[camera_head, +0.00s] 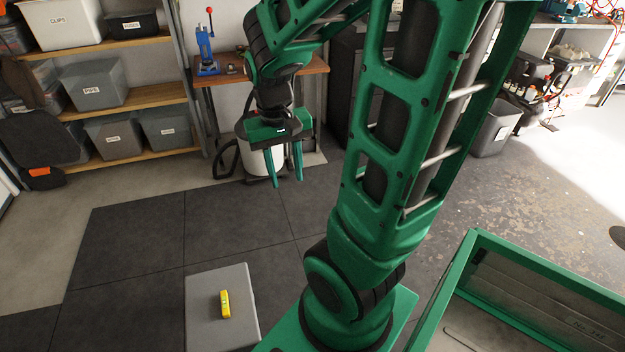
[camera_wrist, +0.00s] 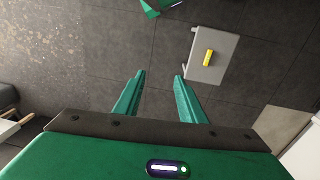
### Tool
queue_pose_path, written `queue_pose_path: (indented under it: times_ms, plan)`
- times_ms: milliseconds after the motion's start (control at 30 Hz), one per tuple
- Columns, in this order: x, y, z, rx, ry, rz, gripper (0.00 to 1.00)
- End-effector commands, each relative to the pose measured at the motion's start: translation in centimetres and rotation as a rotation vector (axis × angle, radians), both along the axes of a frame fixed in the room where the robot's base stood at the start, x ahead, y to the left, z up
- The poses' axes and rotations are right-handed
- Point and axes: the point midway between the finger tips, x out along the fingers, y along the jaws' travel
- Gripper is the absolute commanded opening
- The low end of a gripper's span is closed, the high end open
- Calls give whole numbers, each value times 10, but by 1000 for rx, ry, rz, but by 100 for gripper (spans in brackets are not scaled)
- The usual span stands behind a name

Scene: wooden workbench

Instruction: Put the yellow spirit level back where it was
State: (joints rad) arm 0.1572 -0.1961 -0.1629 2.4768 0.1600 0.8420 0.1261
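The yellow spirit level (camera_head: 225,304) lies on top of a grey box-like stand (camera_head: 240,276) at the bottom of the head view. It also shows in the wrist view (camera_wrist: 208,58), on the stand's pale top (camera_wrist: 224,47). My gripper (camera_head: 288,184) hangs fingers down, well above the floor and farther off than the stand. In the wrist view its two green fingers (camera_wrist: 158,75) are apart with nothing between them. The spirit level is beyond the right fingertip there, well clear of it.
A wooden workbench (camera_head: 312,66) with a blue vise-like tool (camera_head: 207,50) stands at the back. Shelves with grey bins (camera_head: 93,84) are at the left. A green-edged open container (camera_head: 470,262) is at the lower right. Dark floor mats (camera_head: 135,235) lie clear.

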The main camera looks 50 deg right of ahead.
Motion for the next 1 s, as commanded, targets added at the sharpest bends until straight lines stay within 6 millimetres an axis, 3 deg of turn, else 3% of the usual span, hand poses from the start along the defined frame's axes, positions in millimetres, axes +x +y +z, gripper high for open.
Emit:
queue_pose_path:
  times_ms: [200, 400, 600, 1000]
  plan:
    - [-55, 4, 27, 40, -15, -2, 37]
    - [-90, 11, 37, 73, -22, 4, 37]
    - [-101, 14, 39, 84, -22, 6, 37]
    - [-101, 14, 39, 85, -21, 7, 37]
